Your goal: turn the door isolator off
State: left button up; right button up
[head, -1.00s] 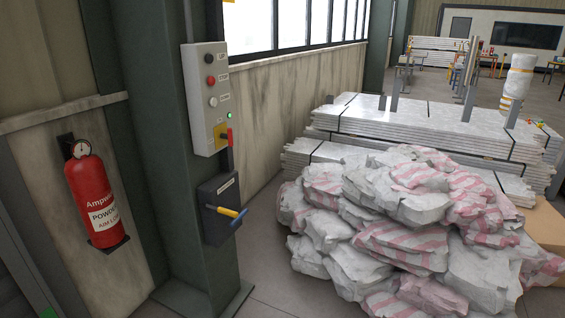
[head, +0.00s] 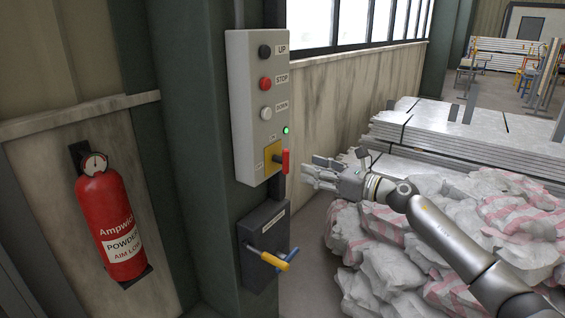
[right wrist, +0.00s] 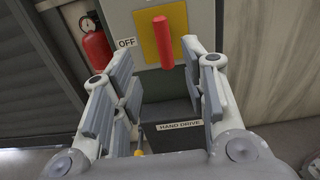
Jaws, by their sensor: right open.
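The door isolator is a red handle (head: 285,162) on a yellow plate (head: 272,158) at the bottom of a grey control box (head: 243,110). In the right wrist view the red handle (right wrist: 163,43) points down on its yellow plate (right wrist: 178,18), with an "OFF" label to the left of the plate. My right gripper (head: 308,172) is open and empty, just right of the handle in the head view. In the right wrist view its fingers (right wrist: 160,85) are spread to either side below the handle, not touching it. My left gripper is not in view.
Below the box is a dark hand drive unit (head: 260,225) with a yellow-handled lever (head: 275,261) sticking out. A red fire extinguisher (head: 110,225) hangs at left. Grey and pink-striped sacks (head: 390,265) and stacked panels (head: 430,135) lie at right. A green lamp (head: 286,130) is lit.

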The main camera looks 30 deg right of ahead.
aim_at(287, 161)
jog(key=p+x, duration=0.1)
jog(key=x, duration=0.2)
jog(key=p+x, duration=0.1)
jog(key=x, duration=0.5)
jog(key=shift+w+d+f+p, duration=0.1)
jog(key=shift+w+d+p, duration=0.2)
jog(key=shift+p, duration=0.1)
jog(key=shift+x, duration=0.75)
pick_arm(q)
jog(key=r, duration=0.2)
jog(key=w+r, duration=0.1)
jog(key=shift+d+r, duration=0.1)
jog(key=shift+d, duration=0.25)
pick_arm(e)
jog(key=shift+a+f, duration=0.1)
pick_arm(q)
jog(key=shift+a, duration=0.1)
pick_arm(e)
grip_shut()
